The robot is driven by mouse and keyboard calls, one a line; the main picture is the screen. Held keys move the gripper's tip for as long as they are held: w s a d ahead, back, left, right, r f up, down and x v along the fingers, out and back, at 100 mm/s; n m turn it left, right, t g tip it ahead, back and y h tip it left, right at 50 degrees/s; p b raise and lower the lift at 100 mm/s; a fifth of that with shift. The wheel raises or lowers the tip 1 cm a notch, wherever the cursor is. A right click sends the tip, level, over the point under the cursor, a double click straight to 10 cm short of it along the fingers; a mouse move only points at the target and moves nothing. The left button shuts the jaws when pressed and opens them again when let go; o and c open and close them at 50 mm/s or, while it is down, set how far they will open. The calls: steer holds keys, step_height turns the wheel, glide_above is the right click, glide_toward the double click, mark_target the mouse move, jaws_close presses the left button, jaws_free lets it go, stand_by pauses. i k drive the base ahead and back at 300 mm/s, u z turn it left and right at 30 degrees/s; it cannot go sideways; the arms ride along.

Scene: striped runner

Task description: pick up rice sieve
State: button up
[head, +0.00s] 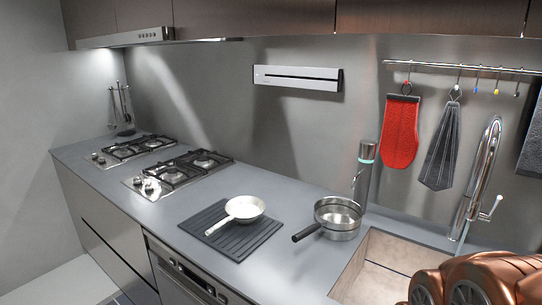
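A pale, shallow round vessel with a light handle (245,208), which looks like the rice sieve, sits on a dark ribbed mat (262,240) on the counter. Its handle points to the lower left, across the mat. Its mesh or holes are too small to make out. A steel pot with a black handle (338,217) stands to its right, near the sink edge. My gripper is not in view; only copper-coloured parts of my arm show at the bottom right, well apart from the sieve.
Two gas hobs (183,167) lie on the left of the counter. A sink (380,265) is at the right, with a tall tap (482,170) behind it. A dark cylinder (363,180) stands behind the pot. A red mitt (401,132) hangs from the rail (460,68).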

mark_target(243, 209)
steer(key=u, duration=0.3)
steer(key=k, duration=0.45)
steer(key=u, duration=1.65)
steer(key=i, duration=0.65)
steer(key=z, duration=0.95)
steer(key=i, duration=0.95)
steer(key=z, duration=0.2)
